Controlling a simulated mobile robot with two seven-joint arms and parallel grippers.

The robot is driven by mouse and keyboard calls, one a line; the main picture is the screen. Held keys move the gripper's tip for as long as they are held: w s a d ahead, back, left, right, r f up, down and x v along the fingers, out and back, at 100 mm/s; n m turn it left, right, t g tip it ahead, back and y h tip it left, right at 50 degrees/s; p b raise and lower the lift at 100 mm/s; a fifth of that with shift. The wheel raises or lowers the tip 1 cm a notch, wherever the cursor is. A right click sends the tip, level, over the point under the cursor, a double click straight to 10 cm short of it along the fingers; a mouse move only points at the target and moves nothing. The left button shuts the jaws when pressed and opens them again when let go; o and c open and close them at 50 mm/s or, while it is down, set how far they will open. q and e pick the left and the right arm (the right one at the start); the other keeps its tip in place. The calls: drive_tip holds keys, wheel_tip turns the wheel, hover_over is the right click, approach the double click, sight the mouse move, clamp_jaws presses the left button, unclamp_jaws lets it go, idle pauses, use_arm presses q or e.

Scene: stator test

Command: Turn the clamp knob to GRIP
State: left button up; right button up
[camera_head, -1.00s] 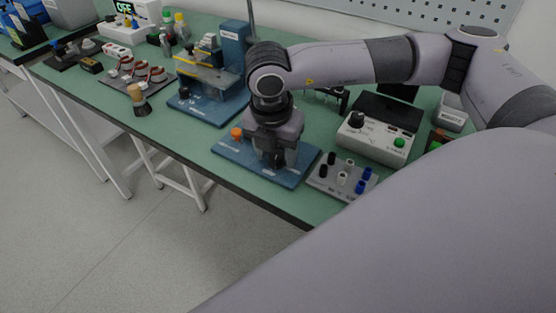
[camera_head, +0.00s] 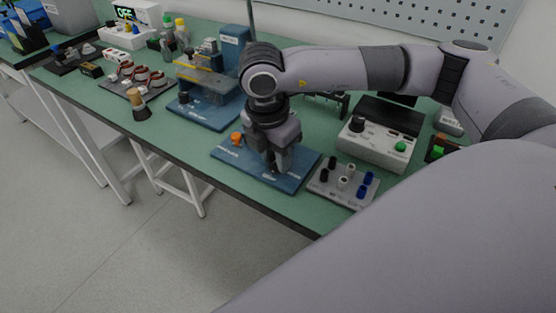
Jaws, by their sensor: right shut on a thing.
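My right gripper (camera_head: 277,164) points down over the blue plate (camera_head: 296,178) near the front edge of the green bench. It is shut on a small dark part low on the plate, seemingly the clamp knob, which the fingers mostly hide. The labels near it are too small to read. An orange knob (camera_head: 237,138) stands on the left end of the same plate, apart from the gripper. My left gripper is not in view.
A grey panel (camera_head: 325,188) with black, white and blue posts sits just right of the plate. A white box with a green button (camera_head: 400,147) stands behind it. A blue press-like fixture (camera_head: 232,58) stands at the back left.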

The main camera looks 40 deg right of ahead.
drive_tip(key=o, duration=0.8)
wheel_tip(320, 180, up, 6)
drive_tip(key=p, duration=0.3)
